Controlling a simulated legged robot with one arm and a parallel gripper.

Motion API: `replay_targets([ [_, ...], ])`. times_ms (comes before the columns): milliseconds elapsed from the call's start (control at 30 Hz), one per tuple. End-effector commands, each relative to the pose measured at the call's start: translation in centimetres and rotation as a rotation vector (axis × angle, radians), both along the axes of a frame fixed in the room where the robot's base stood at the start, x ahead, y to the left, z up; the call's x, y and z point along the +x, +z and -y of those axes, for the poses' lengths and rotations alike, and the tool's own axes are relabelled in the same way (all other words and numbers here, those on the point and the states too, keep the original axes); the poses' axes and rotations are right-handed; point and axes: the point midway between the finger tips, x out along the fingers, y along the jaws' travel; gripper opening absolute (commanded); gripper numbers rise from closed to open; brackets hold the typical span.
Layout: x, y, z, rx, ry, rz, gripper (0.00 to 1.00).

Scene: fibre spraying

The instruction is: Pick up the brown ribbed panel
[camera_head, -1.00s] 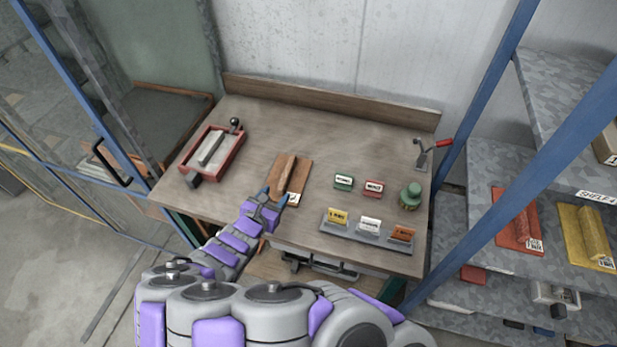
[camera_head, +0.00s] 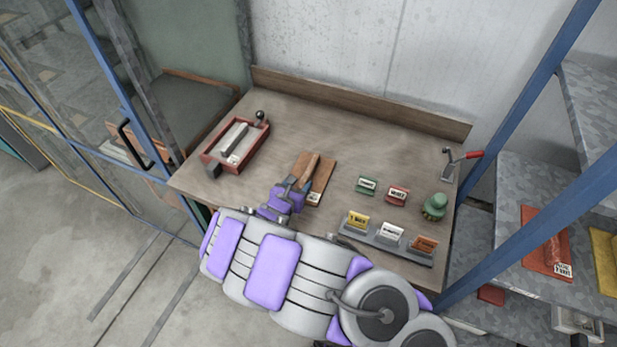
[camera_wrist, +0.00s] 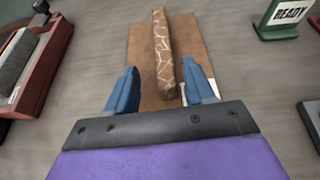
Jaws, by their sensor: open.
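The brown ribbed panel (camera_head: 325,171) is a flat brown board with a raised rib along its middle and a small white label at its near right corner. It lies on the workbench (camera_head: 270,125). My gripper (camera_head: 299,184) is over its near end, open and empty. In the wrist view, the panel (camera_wrist: 141,42) lies ahead, its rib veined with pale lines. The blue fingers of my gripper (camera_wrist: 160,70) sit on either side of the rib's near end, with gaps. The right finger partly hides the label. I cannot tell how high the fingertips are above the board.
A red-framed tray (camera_head: 236,146) stands left of the panel. Green (camera_head: 367,186) and red (camera_head: 397,195) signs, a green knobbed object (camera_head: 434,207) and a holder with yellow, white and orange cards (camera_head: 374,239) stand right.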

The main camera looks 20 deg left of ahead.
Motion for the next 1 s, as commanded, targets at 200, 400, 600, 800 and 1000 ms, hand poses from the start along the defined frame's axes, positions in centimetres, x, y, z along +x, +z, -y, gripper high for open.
replay_targets([
  [200, 1.2, -0.2, 0.5, 0.004, -0.003, 0.001, 0.53],
  [400, 3.8, -0.7, 1.1, 0.006, -0.005, 0.002, 0.53],
  [600, 5.6, -1.4, 0.6, 0.005, -0.001, 0.003, 0.53],
  [800, 5.7, -1.5, 0.5, 0.001, 0.001, 0.003, 0.53],
  [1000, 5.7, -1.4, 0.7, 0.004, -0.001, 0.004, 0.4],
])
